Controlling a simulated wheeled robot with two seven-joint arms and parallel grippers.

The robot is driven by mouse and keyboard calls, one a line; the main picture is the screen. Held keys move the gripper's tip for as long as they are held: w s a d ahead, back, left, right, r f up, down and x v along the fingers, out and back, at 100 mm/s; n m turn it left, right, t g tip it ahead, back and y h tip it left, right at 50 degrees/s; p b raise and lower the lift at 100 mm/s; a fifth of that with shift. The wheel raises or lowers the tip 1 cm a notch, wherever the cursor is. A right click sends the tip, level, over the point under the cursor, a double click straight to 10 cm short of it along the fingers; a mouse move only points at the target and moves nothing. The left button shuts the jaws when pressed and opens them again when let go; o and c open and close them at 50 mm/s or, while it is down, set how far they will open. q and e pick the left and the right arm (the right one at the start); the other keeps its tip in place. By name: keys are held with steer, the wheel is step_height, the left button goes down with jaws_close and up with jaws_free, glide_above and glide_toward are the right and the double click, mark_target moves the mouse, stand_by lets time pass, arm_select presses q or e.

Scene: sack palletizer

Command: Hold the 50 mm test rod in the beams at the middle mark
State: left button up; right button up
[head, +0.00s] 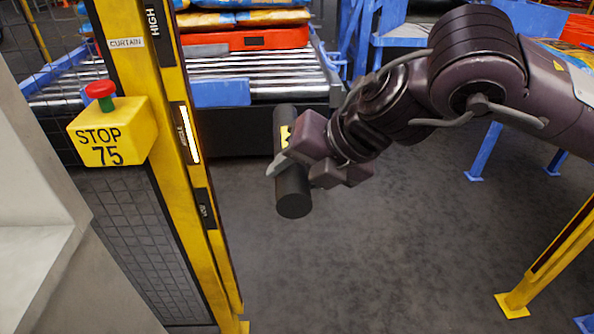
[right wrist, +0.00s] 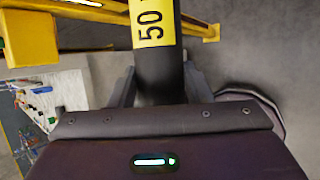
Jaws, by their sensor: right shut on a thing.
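The test rod (head: 292,195) is black with a yellow label and is held out to the right of the yellow light-curtain post (head: 172,120), apart from it in the picture. In the right wrist view the rod (right wrist: 158,75) shows a yellow "50" label. My right gripper (head: 285,160) is shut on the rod, which hangs tilted slightly from upright. The post carries HIGH, middle and low marks; the middle mark (head: 188,135) has a lit white strip, and the rod is near its height in the picture. My left gripper is not in view.
A yellow stop box (head: 112,132) with a red button is on the post's left. A second yellow post (head: 550,255) stands at the right. A roller conveyor (head: 270,75) with an orange pallet and sacks is behind. Grey floor between the posts is clear.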

steer(key=shift+s, duration=0.1)
steer(key=s, duration=1.2)
steer(key=shift+s+d, duration=0.2)
steer(key=shift+s, duration=0.2)
stand_by(0.5)
